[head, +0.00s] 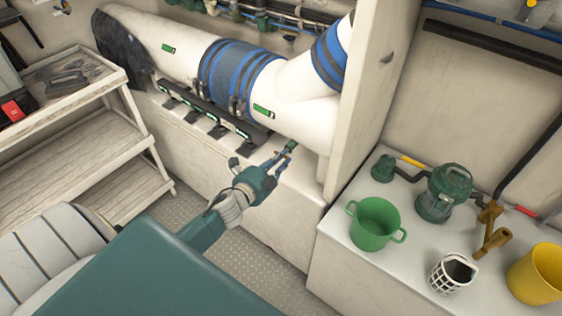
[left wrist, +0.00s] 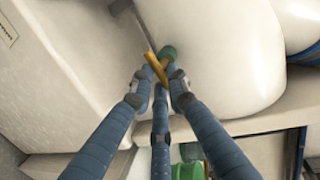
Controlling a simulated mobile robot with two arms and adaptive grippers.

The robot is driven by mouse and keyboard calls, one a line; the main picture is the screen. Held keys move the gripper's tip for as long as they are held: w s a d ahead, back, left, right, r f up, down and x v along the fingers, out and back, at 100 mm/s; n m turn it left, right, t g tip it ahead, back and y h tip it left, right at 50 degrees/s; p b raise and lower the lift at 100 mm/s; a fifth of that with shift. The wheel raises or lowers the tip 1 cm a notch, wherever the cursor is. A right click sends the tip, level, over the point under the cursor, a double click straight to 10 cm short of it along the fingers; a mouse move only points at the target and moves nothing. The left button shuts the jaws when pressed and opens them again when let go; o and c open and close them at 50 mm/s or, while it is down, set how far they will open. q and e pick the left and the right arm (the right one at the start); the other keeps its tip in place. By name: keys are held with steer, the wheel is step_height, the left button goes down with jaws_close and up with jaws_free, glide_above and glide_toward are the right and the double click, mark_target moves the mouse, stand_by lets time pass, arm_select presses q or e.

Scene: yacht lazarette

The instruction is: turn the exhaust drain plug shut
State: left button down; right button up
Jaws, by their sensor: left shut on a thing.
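The exhaust drain plug is a small green cap (head: 292,145) low on the white exhaust body (head: 305,118). In the left wrist view the green cap (left wrist: 168,52) sits against the white surface, with a yellow bar (left wrist: 153,66) across it. My left gripper (head: 284,155) reaches up to the plug from below. In the left wrist view its blue fingers (left wrist: 160,78) are closed around the yellow bar. The fingertips hide part of the bar. My right gripper is in neither view.
A white partition (head: 362,90) stands just right of the plug. On the bench beyond it are a green bucket (head: 376,226), a green lantern-like canister (head: 444,192), a white basket (head: 451,274) and a yellow bucket (head: 536,274). Wooden shelves (head: 95,160) stand left. Bare floor (head: 200,192) lies between.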

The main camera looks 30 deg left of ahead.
arm_select(q)
steer(key=shift+a+m+b, duration=0.1)
steer(key=shift+m+b, duration=0.2)
steer(key=shift+m, duration=0.1)
stand_by(0.3)
steer(key=c, duration=1.6)
jaws_free()
steer(key=shift+c, duration=0.2)
steer(key=shift+s, duration=0.1)
steer(key=v, duration=1.1)
steer(key=shift+s, duration=0.4)
